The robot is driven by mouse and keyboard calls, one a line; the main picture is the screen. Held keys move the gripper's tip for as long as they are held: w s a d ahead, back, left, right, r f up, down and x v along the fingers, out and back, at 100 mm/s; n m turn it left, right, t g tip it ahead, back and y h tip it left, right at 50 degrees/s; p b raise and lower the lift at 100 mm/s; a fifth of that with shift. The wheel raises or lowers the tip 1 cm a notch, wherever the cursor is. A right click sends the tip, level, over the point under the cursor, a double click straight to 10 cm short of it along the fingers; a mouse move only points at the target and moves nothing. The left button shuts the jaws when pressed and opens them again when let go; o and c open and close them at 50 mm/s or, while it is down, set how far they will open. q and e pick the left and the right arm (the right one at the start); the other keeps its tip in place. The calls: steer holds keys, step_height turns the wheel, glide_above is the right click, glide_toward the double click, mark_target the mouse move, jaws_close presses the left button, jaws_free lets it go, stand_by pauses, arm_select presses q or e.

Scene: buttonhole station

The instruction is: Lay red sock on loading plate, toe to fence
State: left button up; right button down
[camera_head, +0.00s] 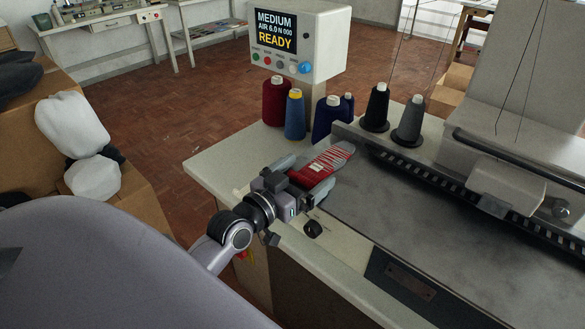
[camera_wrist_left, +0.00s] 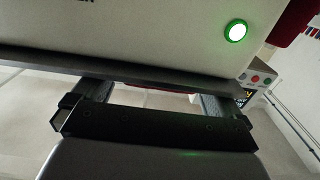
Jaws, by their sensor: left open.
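The red sock (camera_head: 324,163), with grey stripes and a small white label, lies flat at the left end of the machine's grey metal surface (camera_head: 400,215). I cannot tell for sure which part is the loading plate or the fence. My left gripper (camera_head: 302,175) is open, with its fingers on either side of the sock's near end; the sock does not look gripped. In the left wrist view the open fingers (camera_wrist_left: 155,98) reach under a grey edge, and a thin red strip (camera_wrist_left: 150,88) shows between them. My right gripper is not in view.
Red, blue and navy thread cones (camera_head: 277,101) and a control box reading READY (camera_head: 300,42) stand behind the sock. Black and grey cones (camera_head: 410,122) stand on the machine. A pale panel with a lit green button (camera_wrist_left: 236,31) fills the wrist view's top.

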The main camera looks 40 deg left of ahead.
arm_select(q)
steer(key=shift+s, duration=0.35)
steer(key=s+b, duration=0.1)
steer(key=s, duration=1)
steer(key=s+d+f+g, duration=0.2)
steer(key=d+f, duration=0.1)
steer(key=f, duration=0.4)
steer(key=s+d+f+m+g+p, duration=0.1)
steer(key=s+d+f+g, duration=0.1)
steer(key=f, duration=0.5)
steer(key=s+d+f+g+h+p, duration=0.1)
steer(key=s+d+f+g, duration=0.1)
steer(key=f, duration=0.5)
steer(key=shift+s+d+m+g, duration=0.3)
steer(key=shift+d+g, duration=0.5)
steer(key=shift+d, duration=0.45)
